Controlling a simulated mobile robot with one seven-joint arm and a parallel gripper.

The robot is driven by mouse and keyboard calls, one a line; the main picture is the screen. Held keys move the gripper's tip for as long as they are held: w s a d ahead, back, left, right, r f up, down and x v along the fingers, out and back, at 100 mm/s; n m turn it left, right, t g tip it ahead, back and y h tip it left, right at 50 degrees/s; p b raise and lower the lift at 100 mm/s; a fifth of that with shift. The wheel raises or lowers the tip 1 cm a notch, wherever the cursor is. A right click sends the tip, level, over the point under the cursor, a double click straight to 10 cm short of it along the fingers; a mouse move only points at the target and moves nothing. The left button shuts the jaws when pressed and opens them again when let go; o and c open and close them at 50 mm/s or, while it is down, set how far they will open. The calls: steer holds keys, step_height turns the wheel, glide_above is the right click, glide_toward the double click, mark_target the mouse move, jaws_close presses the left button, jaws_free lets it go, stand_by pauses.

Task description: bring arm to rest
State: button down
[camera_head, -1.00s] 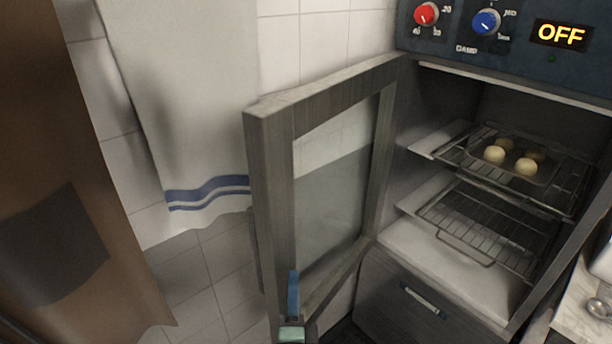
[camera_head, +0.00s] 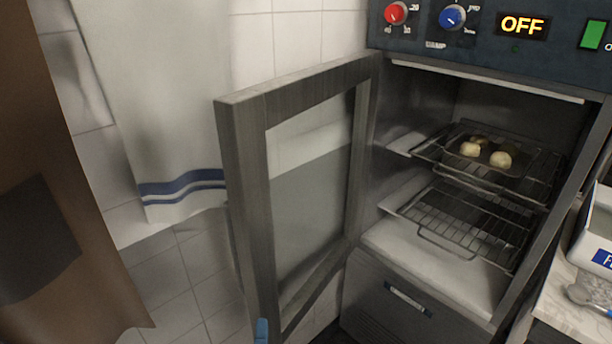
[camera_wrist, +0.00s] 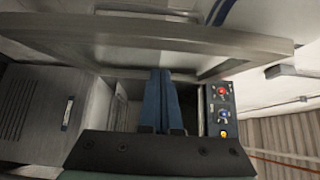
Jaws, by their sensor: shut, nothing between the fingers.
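My gripper shows in the wrist view (camera_wrist: 160,75) with its two blue fingers side by side, shut and empty. In the head view only a small blue tip (camera_head: 262,330) shows at the bottom edge, by the lower end of the open oven door (camera_head: 245,190). The rest of my arm is out of that view. In the wrist view the oven door's frame (camera_wrist: 130,35) runs across the picture beyond the fingertips. I cannot tell how far apart they are.
The oven's upper rack (camera_head: 540,190) holds a tray with several pale dough balls (camera_head: 501,159). The lower rack (camera_head: 460,222) is empty. The display (camera_head: 521,25) reads OFF. A towel (camera_head: 150,100) hangs at left. A counter (camera_head: 560,290) stands at right.

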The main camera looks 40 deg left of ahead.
steer(key=w+d+r+n+t+h, duration=0.1)
steer(key=w+d+r+n+t, duration=0.3)
steer(key=r, duration=0.5)
steer(key=w+d+r+n+t+h, duration=0.15)
steer(key=w+d+r, duration=0.35)
steer(key=r, duration=0.5)
steer(key=w+d+r+n+t, duration=0.2)
steer(key=w+d+r+n, duration=0.25)
steer(key=r, duration=0.45)
steer(key=s+d+r+t+h, duration=0.3)
steer(key=d+r, duration=0.4)
steer(key=r, duration=0.3)
steer(key=s+d+r+m+t+h, duration=0.1)
steer(key=s+d+r+t+h, duration=0.2)
steer(key=d+r+t+h, duration=0.2)
steer(key=d+r+h, duration=0.3)
steer(key=r, duration=0.3)
steer(key=shift+m, duration=0.3)
steer(key=shift+w+f, duration=0.1)
steer(key=shift+f, duration=0.05)
